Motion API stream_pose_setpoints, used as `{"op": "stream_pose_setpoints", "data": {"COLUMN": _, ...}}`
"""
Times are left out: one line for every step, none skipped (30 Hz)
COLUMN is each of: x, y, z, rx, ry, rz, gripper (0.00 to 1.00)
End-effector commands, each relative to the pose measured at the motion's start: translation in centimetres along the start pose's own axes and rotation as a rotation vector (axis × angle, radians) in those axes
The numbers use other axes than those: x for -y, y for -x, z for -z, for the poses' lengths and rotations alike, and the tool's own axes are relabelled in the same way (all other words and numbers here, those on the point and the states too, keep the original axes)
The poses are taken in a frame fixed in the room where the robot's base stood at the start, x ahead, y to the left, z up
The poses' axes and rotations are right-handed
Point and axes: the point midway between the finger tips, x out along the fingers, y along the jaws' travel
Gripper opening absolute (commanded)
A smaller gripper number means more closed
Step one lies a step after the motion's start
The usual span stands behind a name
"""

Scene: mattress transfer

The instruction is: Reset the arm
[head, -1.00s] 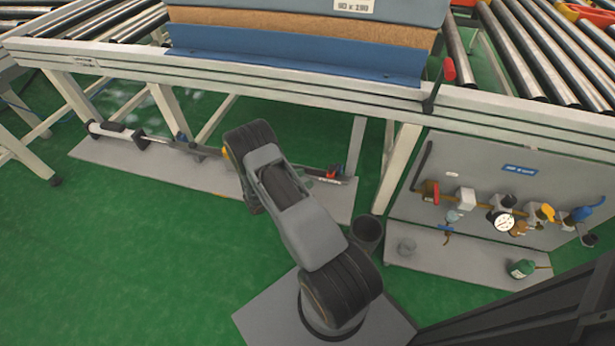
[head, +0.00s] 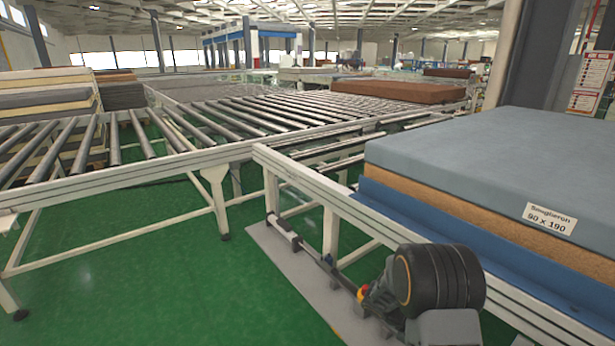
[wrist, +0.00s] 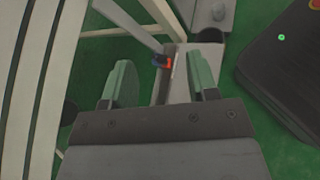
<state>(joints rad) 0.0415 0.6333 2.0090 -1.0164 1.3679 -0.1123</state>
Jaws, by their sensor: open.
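My gripper (wrist: 162,84) shows in the wrist view with its two green fingers apart and nothing between them. Below it in that view are a grey floor plate and a small red and blue fitting (wrist: 162,61). In the head view my arm is at the lower right, beside the conveyor frame; the gripper itself is hidden there. A blue-grey mattress (head: 480,160) with a label reading 90 x 190 lies on the conveyor at the right, over a tan layer and a blue sheet.
A roller conveyor (head: 215,115) runs across the middle of the head view. Other mattresses lie at the far left (head: 45,95), and a brown one (head: 400,93) lies at the back. The green floor (head: 170,285) at the lower left is open. White frame legs stand close to my gripper.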

Motion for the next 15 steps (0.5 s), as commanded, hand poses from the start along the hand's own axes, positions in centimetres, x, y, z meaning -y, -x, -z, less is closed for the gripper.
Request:
{"op": "stream_pose_setpoints", "data": {"x": -0.5, "y": 2.5, "z": -4.2, "rx": -0.071, "ry": -0.067, "rz": 0.044, "gripper": 0.54}}
{"op": "stream_pose_setpoints", "data": {"x": -0.3, "y": 3.6, "z": -5.8, "rx": -0.113, "ry": -0.105, "rz": 0.075, "gripper": 0.54}}
{"op": "stream_pose_setpoints", "data": {"x": -0.1, "y": 5.0, "z": -7.7, "rx": -0.172, "ry": -0.156, "rz": 0.115, "gripper": 0.54}}
{"op": "stream_pose_setpoints", "data": {"x": 0.2, "y": 6.0, "z": -9.1, "rx": -0.218, "ry": -0.194, "rz": 0.145, "gripper": 0.54}}
{"op": "stream_pose_setpoints", "data": {"x": 0.4, "y": 7.0, "z": -10.6, "rx": -0.263, "ry": -0.231, "rz": 0.174, "gripper": 0.54}}
{"op": "stream_pose_setpoints", "data": {"x": 0.8, "y": 8.4, "z": -12.4, "rx": -0.325, "ry": -0.280, "rz": 0.213, "gripper": 0.54}}
{"op": "stream_pose_setpoints", "data": {"x": 1.0, "y": 9.5, "z": -13.7, "rx": -0.374, "ry": -0.317, "rz": 0.241, "gripper": 0.54}}
{"op": "stream_pose_setpoints", "data": {"x": 1.3, "y": 10.6, "z": -15.0, "rx": -0.422, "ry": -0.353, "rz": 0.271, "gripper": 0.54}}
{"op": "stream_pose_setpoints", "data": {"x": 1.7, "y": 11.9, "z": -16.7, "rx": -0.486, "ry": -0.401, "rz": 0.309, "gripper": 0.54}}
{"op": "stream_pose_setpoints", "data": {"x": 2.0, "y": 13.0, "z": -17.9, "rx": -0.534, "ry": -0.436, "rz": 0.336, "gripper": 0.54}}
{"op": "stream_pose_setpoints", "data": {"x": 2.3, "y": 14.0, "z": -19.1, "rx": -0.583, "ry": -0.470, "rz": 0.363, "gripper": 0.54}}
{"op": "stream_pose_setpoints", "data": {"x": 2.6, "y": 15.3, "z": -20.6, "rx": -0.645, "ry": -0.512, "rz": 0.398, "gripper": 0.54}}
{"op": "stream_pose_setpoints", "data": {"x": 2.9, "y": 16.2, "z": -21.6, "rx": -0.690, "ry": -0.542, "rz": 0.424, "gripper": 0.54}}
{"op": "stream_pose_setpoints", "data": {"x": 3.2, "y": 17.1, "z": -22.6, "rx": -0.736, "ry": -0.571, "rz": 0.449, "gripper": 0.54}}
{"op": "stream_pose_setpoints", "data": {"x": 3.5, "y": 18.2, "z": -23.8, "rx": -0.791, "ry": -0.607, "rz": 0.480, "gripper": 0.54}}
